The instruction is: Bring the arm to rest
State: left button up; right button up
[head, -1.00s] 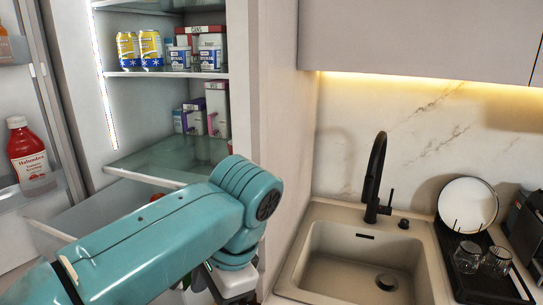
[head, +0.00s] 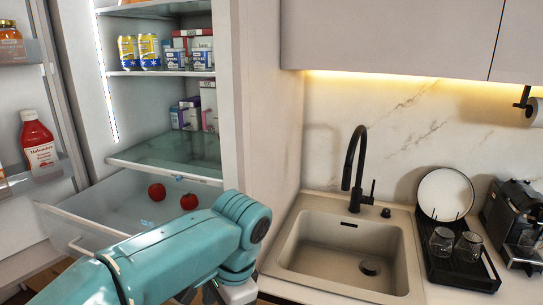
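My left arm (head: 165,262) comes in from the lower left, in front of the open fridge. Its teal forearm ends in a rounded joint near the bottom centre. Below that joint, part of my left gripper (head: 234,292) shows at the lower picture edge. Its fingertips are cut off or hidden, so I cannot tell whether it is open or holds anything. My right arm and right gripper are not in view.
The open door holds a red bottle (head: 38,142). Right of the fridge are the sink (head: 330,250), black faucet (head: 352,160), and dish rack (head: 460,270) with a plate and glasses.

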pick_arm(q)
jog(key=s+f+n+g+h, duration=0.1)
jog(key=s+f+n+h, duration=0.1)
jog(key=f, duration=1.2)
jog(key=s+f+n+h, duration=0.1)
jog(key=f+n+h, duration=0.15)
jog(key=f, duration=1.05)
jog(key=s+a+f+n+t+h, duration=0.2)
jog(key=s+a+f+n, duration=0.2)
jog(key=s+f+n, duration=0.4)
jog(key=s+f, duration=0.3)
jog(key=s, duration=0.2)
jog(key=shift+s+f, duration=0.2)
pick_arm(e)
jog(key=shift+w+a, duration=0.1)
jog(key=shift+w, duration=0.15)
pick_arm(q)
jog(key=shift+s+d, duration=0.1)
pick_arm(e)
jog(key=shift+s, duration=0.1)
